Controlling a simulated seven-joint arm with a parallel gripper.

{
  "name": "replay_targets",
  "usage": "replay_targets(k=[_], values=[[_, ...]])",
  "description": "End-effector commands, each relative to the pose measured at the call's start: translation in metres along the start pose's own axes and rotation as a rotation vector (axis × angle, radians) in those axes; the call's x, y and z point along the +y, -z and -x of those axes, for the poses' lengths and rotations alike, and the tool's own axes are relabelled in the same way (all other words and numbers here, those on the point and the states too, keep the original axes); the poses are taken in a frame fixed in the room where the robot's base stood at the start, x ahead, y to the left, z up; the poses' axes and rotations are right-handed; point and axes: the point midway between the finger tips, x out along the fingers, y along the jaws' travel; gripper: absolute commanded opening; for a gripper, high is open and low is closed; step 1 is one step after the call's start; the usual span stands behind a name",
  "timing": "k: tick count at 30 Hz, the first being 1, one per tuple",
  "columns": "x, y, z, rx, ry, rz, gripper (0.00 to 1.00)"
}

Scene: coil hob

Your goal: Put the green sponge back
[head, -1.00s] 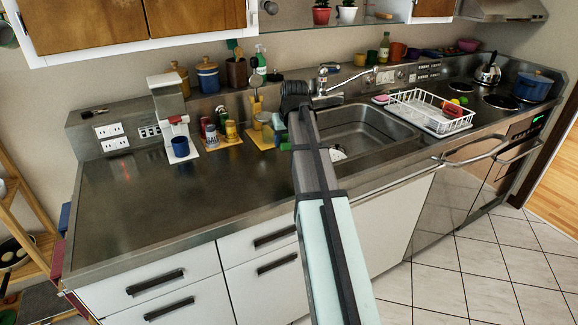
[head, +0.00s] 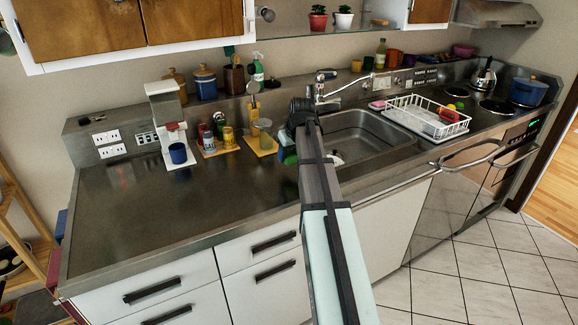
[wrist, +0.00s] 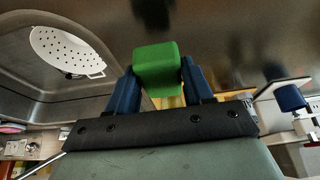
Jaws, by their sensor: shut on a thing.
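The green sponge (wrist: 157,68) is a small block held between the two blue fingers of my gripper (wrist: 160,82) in the wrist view. In the head view my gripper (head: 287,146) is at the left edge of the sink, above the steel counter. The sponge (head: 289,158) shows as a small green patch just below it, partly hidden by my arm. My gripper is shut on the sponge. I cannot tell exactly how high it is above the counter.
The sink (head: 375,135) is right of my gripper, with a white colander (wrist: 68,50) in it. A white dish rack (head: 425,118) and a pink item (head: 377,105) are farther right. Jars on a yellow board (head: 262,147) stand left. The left counter (head: 150,215) is clear.

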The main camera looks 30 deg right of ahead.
Motion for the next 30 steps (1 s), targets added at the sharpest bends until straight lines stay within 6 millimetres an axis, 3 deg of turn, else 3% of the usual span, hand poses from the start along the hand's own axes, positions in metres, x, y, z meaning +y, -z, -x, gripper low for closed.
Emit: replay_targets(k=[15,27,28,30], values=[[0.0,-0.018,-0.043,0.0,0.0,-0.001,0.18],[0.0,-0.019,-0.046,0.0,0.0,-0.001,0.18],[0.0,-0.019,-0.047,0.0,0.0,-0.001,0.52],[0.0,-0.019,-0.046,0.001,0.0,-0.001,0.58]])
